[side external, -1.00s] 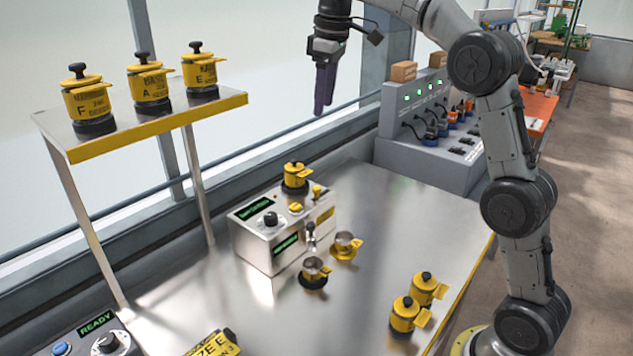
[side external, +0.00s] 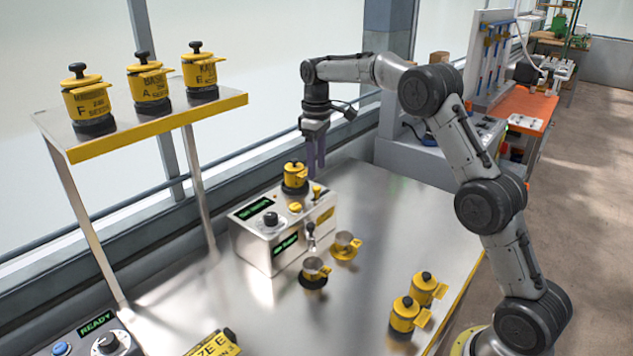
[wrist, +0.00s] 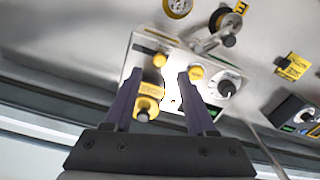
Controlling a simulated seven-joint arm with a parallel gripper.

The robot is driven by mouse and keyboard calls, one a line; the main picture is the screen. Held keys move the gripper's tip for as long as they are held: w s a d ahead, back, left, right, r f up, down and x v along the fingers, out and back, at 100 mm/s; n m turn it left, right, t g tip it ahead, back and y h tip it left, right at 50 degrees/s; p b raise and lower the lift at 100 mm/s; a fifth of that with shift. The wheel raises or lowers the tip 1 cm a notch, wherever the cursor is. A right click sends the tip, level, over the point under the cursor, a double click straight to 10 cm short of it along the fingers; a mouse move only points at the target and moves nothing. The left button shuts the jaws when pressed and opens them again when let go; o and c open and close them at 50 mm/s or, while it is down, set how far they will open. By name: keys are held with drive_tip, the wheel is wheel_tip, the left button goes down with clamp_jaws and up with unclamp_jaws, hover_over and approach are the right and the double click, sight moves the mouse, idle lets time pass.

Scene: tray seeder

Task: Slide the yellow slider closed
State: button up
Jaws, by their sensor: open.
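The metal seeder box (side external: 255,250) stands on the bench. Two small yellow parts sit on its top: an upright knob (side external: 316,191) near the right end and a flatter round piece (side external: 295,208) nearer the middle. I cannot tell for sure which is the slider. In the wrist view, the knob (wrist: 159,60) shows between my finger lines and the round piece (wrist: 196,72) near the right fingertip. My gripper (side external: 316,168) is open and empty, pointing down above the box's back right. It also frames the box top in the wrist view (wrist: 160,77).
A yellow canister (side external: 294,180) stands on the back of the box, close to my fingers. A black dial (side external: 270,219) is at its left. Two canisters (side external: 404,315) (side external: 424,288) stand at front right.

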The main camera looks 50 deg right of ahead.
sight(317, 187)
drive_tip(key=shift+f, duration=2.75)
drive_tip(key=shift+c, duration=0.3)
clamp_jaws()
drive_tip(key=shift+r, duration=0.1)
